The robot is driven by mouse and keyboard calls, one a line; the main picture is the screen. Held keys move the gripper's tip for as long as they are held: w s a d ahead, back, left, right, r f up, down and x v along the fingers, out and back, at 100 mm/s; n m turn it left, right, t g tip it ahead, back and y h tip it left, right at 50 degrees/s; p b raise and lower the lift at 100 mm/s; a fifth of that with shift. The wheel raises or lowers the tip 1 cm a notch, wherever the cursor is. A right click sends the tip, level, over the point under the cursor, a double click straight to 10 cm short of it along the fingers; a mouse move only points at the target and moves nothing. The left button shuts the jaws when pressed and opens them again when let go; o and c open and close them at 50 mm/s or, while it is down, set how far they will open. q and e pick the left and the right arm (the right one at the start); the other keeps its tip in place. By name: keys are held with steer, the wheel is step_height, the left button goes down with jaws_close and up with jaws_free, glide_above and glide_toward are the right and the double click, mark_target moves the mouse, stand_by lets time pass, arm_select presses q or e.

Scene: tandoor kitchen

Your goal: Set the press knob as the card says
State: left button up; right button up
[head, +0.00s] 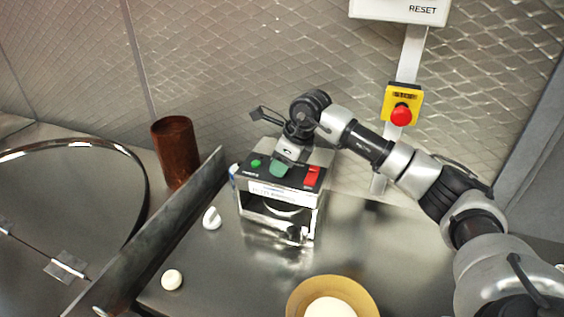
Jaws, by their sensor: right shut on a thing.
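The panel has a green button (256,163) at left and a red switch (312,176) at right. A white strip with small, unreadable print runs along its front edge. My right gripper (280,164) points down onto the panel between them and is shut on what seems to be the press knob, mostly hidden by the gripper. The knob's setting cannot be read. I cannot make out a card. My left gripper is not in view.
A yellow stop box (388,106) with a red button and a RESET box (400,10) are on a post behind.

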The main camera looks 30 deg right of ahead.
steer(key=n+b, duration=0.1)
steer(key=n, duration=0.1)
steer(key=shift+w+n+g+y+b, duration=0.1)
steer(key=shift+n+g+y+b, duration=0.2)
steer(key=shift+n+g+y, duration=0.1)
steer(key=shift+n+g+y+b, duration=0.3)
steer(key=shift+n+g+b, duration=0.3)
steer(key=shift+n, duration=1)
steer(key=shift+r, duration=0.1)
steer(key=o, duration=0.9)
steer(key=shift+d, duration=0.1)
steer(key=b+v, duration=0.1)
steer(key=v, duration=0.9)
steer(key=shift+d+r+b, duration=0.1)
steer(key=shift+r+b, duration=0.25)
steer(key=shift+b, duration=0.05)
steer(key=shift+f, duration=0.1)
